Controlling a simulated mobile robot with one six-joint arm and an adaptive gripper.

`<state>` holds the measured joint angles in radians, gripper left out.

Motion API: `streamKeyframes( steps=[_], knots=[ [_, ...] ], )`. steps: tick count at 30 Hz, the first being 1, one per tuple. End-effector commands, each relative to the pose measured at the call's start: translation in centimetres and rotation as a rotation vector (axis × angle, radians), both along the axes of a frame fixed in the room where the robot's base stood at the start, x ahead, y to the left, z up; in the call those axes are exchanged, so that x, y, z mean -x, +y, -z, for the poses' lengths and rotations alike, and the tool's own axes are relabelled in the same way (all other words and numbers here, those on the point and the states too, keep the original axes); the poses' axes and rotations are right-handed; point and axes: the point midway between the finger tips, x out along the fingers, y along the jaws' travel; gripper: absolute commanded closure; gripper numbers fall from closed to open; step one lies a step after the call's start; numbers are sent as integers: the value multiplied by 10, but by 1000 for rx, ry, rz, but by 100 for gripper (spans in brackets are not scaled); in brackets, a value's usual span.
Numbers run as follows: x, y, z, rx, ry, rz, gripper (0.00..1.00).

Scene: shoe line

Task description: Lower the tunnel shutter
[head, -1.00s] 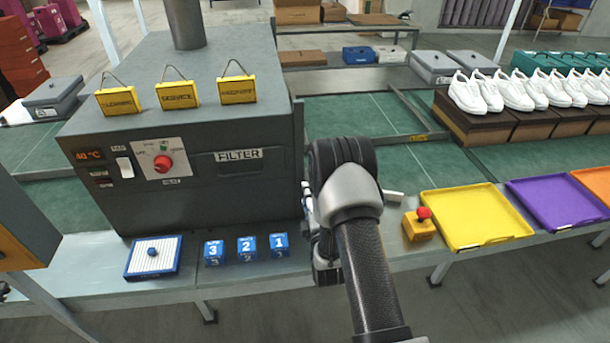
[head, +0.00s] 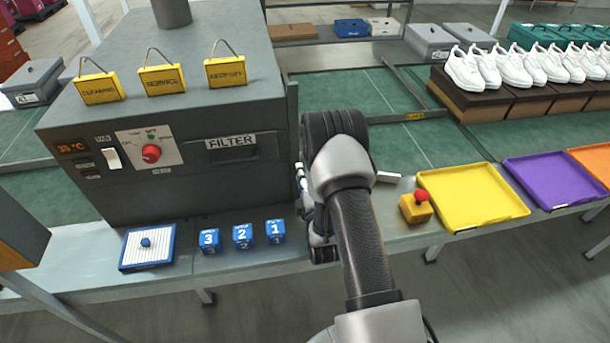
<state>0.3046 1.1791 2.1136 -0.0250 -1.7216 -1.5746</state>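The tunnel is a large dark grey housing (head: 190,75) at the left of the head view. Its right end has an upright grey edge frame (head: 293,140); I cannot make out the shutter itself or how high it stands. My gripper (head: 312,220) is beside this right end, low near the bench top. My own wrist hides much of it, so neither its opening nor any contact can be seen. A small pale bar (head: 388,177) shows just right of my wrist; what it belongs to is unclear.
The tunnel front has a 35 °C display (head: 72,148), a red knob (head: 151,153) and a filter slot (head: 232,154). Blue numbered cubes (head: 243,236) and a framed filter (head: 147,247) lie on the bench. A red-button box (head: 417,208) and a yellow tray (head: 473,197) are to the right.

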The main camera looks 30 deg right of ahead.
Motion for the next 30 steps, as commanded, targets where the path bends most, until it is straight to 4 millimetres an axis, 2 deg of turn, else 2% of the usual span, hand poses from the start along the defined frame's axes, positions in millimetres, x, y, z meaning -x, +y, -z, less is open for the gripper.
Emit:
streamKeyframes(
  steps=[1, 11, 23, 30],
  knots=[
    [0, 0, 0, 0, 0, 0, 78],
    [0, 0, 0, 0, 0, 0, 100],
    [0, 0, 3, 0, -1, 0, 100],
    [0, 0, 34, 0, 1, 0, 100]
  ],
)
